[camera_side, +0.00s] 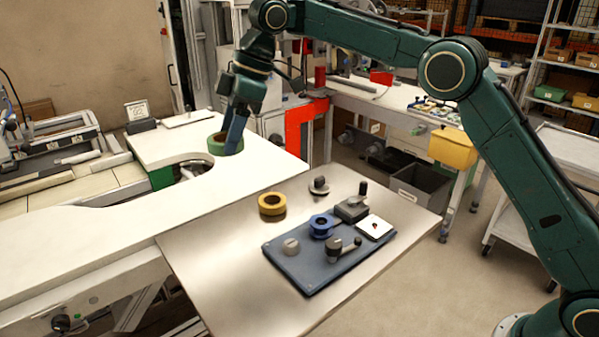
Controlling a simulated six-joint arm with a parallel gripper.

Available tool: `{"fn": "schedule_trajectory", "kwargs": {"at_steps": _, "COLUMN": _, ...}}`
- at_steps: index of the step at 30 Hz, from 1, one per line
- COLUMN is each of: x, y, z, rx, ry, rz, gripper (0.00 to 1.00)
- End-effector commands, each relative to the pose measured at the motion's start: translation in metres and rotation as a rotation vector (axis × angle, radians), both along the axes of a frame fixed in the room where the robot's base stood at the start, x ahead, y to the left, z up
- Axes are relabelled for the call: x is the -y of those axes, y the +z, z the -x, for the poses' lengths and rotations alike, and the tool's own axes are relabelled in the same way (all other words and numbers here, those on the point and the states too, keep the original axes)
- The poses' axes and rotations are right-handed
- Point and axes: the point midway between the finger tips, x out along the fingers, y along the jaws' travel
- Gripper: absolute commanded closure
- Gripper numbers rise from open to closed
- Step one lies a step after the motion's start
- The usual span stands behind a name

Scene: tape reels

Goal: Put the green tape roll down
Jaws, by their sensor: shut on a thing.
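The green tape roll (216,146) is at the white worktop's right part, near the curved cut-out. It lies flat, and I cannot tell whether it touches the surface. My gripper (236,140) points down at the roll's right side and is shut on its wall. The far finger is hidden by the roll and the near finger.
A yellow tape roll (272,203) lies on the metal table (215,245). A blue plate (309,285) there carries a blue reel (322,226), a black block (351,209) and knobs. The white worktop (120,222) has free room around the cut-out.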

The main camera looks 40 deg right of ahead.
Motion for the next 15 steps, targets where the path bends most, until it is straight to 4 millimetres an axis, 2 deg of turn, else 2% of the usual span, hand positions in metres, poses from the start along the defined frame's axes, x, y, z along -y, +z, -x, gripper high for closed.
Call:
{"fn": "schedule_trajectory", "kwargs": {"at_steps": 8, "x": 0.001, "y": 0.001, "z": 0.002, "rx": -0.001, "ry": 0.000, "rz": 0.000, "gripper": 0.64}}
{"fn": "schedule_trajectory", "kwargs": {"at_steps": 15, "x": 0.006, "y": 0.011, "z": 0.013, "rx": -0.001, "ry": 0.005, "rz": -0.003, "gripper": 0.64}}
